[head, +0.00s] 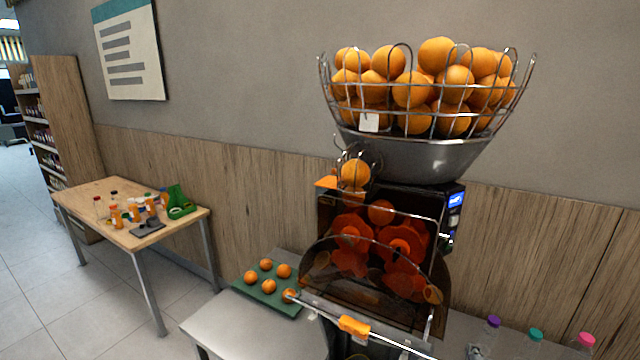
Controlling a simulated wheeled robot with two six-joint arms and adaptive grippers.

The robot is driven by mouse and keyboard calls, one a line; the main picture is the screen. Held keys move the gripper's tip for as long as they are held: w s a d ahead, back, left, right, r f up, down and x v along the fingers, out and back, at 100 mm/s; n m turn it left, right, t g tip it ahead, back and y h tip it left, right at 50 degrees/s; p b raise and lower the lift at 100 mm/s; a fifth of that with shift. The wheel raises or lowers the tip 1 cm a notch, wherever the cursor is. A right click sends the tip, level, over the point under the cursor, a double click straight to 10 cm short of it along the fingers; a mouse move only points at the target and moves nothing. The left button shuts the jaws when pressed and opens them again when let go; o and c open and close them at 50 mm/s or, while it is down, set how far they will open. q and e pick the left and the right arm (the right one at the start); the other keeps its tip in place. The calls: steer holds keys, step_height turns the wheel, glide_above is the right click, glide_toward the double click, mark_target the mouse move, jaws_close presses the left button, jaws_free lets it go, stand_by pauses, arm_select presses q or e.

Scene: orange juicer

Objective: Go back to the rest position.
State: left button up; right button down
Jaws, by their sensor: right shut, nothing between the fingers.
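The orange juicer (381,240) stands against the wall at centre right, with a dark see-through front cover. A wire basket (425,150) full of oranges sits on top of it. One orange (354,173) rests in the feed below the basket. A silver bar with an orange grip (354,326) crosses the juicer's lower front. My right gripper is hard to make out low in front of the juicer; it is shut, and no held object shows. My left gripper is not in view.
A green tray (254,298) with several oranges lies on the metal counter (222,327) left of the juicer.

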steer(key=s+a+f+m+g+y, duration=0.2)
steer(key=s+a+f+m+g, duration=0.3)
steer(key=s, duration=0.4)
steer(key=s+a+f+m+g+y, duration=0.3)
steer(key=s+a+f+m, duration=0.3)
steer(key=s, duration=0.3)
steer(key=s+d+f+g, duration=0.1)
steer(key=s+d+f, duration=0.1)
steer(key=f, duration=1.3)
steer(key=s+d+f, duration=0.1)
steer(key=d+f, duration=0.1)
steer(key=f, duration=1.2)
steer(key=s+f+g+b, duration=0.1)
steer(key=s+f, duration=1.4)
steer(key=s, duration=0.3)
steer(key=shift+d+m, duration=0.4)
steer(key=shift+w, duration=0.1)
